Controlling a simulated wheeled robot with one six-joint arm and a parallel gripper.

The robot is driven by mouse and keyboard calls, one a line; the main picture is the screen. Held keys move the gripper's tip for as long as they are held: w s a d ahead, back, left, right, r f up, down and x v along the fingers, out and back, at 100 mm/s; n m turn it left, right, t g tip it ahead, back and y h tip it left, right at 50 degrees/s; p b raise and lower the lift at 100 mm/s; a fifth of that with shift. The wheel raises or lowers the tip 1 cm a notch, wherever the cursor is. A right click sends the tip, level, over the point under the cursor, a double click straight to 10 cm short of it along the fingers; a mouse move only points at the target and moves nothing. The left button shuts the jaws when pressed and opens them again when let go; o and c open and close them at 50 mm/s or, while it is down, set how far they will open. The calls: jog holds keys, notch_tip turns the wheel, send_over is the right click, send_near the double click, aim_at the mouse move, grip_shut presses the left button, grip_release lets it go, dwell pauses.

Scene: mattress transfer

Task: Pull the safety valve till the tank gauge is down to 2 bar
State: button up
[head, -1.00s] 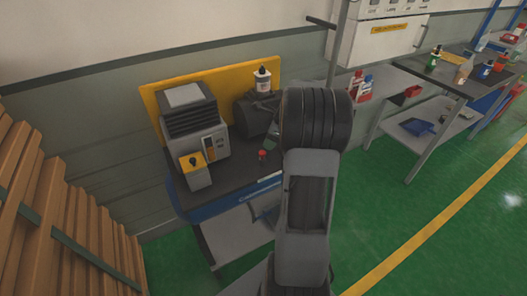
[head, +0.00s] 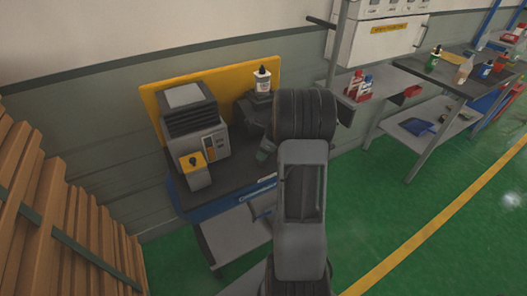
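A dark rounded body, which looks like the tank (head: 243,121), sits at the back of the bench and is largely covered by my arm. No safety valve and no gauge face can be made out. My arm (head: 302,200) rises in front of the bench's right part, its thick ribbed joint beside the tank. My gripper is hidden behind the arm, so I cannot see its fingers or what it touches. A small grey-green piece (head: 266,150) shows at the joint's left edge; I cannot tell what it is.
Wooden slats (head: 60,200) stand at left. A second table (head: 440,75) is at right; green floor between is clear.

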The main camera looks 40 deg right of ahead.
grip_shut()
jog(key=shift+r+p, duration=0.9)
jog(key=shift+p, duration=0.05)
jog(key=shift+f, duration=0.1)
jog(key=shift+o, duration=0.9)
grip_release()
jog(key=v, duration=1.3)
jog(key=shift+d+r+b, duration=0.15)
jog(key=shift+r+b, duration=0.25)
jog(key=shift+b, duration=0.05)
jog(key=shift+s, duration=0.1)
